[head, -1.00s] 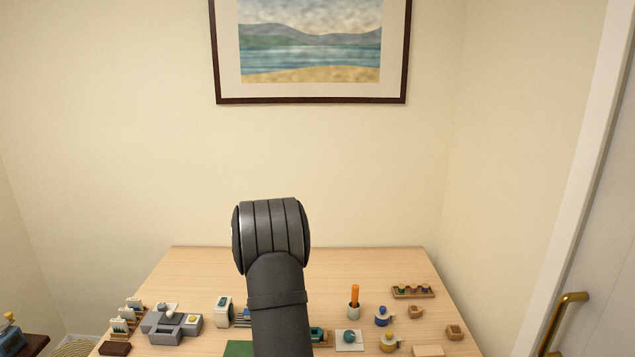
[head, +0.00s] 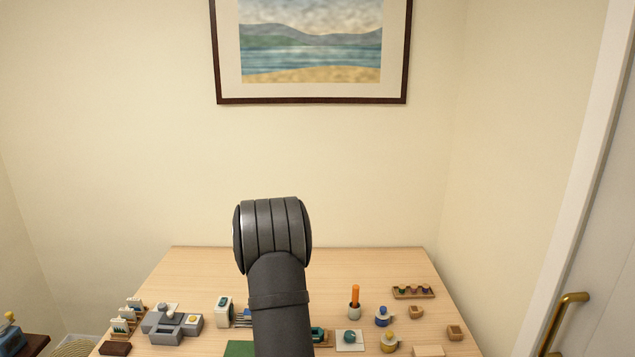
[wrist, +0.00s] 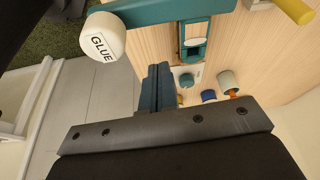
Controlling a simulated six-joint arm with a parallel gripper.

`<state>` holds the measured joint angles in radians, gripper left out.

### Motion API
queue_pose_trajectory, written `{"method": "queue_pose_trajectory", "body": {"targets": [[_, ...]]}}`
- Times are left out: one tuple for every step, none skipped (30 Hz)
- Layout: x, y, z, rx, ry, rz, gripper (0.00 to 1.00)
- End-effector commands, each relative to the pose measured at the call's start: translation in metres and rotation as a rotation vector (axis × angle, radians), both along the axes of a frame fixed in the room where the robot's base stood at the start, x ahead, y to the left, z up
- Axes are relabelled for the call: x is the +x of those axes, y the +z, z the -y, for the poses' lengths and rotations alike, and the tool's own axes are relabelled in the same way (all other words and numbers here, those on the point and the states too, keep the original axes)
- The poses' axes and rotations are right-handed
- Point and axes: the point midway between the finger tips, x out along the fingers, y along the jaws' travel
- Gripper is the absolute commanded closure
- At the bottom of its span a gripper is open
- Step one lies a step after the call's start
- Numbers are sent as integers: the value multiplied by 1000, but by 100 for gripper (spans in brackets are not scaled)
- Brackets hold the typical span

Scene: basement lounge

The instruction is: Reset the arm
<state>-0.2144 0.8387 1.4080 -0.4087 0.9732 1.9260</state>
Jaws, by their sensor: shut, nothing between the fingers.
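My arm rises in front of the table in the head view, and its dark elbow stands above the tabletop (head: 205,270). My gripper is out of sight in the head view. In the wrist view my gripper (wrist: 157,88) is shut, its two dark blue-grey fingers together with nothing between them. The fingertips point toward the tabletop with its small items. Beyond them is a white round end marked GLUE (wrist: 103,36) on a teal body, left of and above the fingertips in the picture. I cannot tell the gap between them.
The head view shows a grey block set (head: 172,325) at left, an orange stick in a cup (head: 354,298), a small rack (head: 413,292), and wooden blocks (head: 454,332) at right. The table's back strip is clear. A framed picture (head: 311,92) hangs behind; a door handle (head: 562,318) is right.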

Motion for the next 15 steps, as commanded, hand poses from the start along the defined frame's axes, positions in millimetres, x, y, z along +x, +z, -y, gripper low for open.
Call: {"method": "queue_pose_trajectory", "body": {"targets": [[0, -7, -3, 0, 3, -1, 100], [0, -5, -12, 1, 6, 1, 100], [-1, -4, -21, 0, 7, 1, 100], [-1, -4, -27, 0, 5, 0, 100], [-1, -4, -33, 0, 6, 0, 100], [-2, -4, -41, 1, 6, 0, 100], [0, -4, -35, 1, 0, 0, 100], [2, -4, -28, 1, 25, 0, 100], [3, -4, -26, 1, 64, 1, 100], [3, -4, -25, 1, 92, -1, 100], [4, -4, -23, 1, 119, -2, 100], [5, -4, -22, 2, 156, -1, 100], [6, -4, -20, 1, 182, -1, 100], [7, -4, -19, 1, 209, 0, 100], [8, -4, -17, 1, 244, 0, 100]]}}
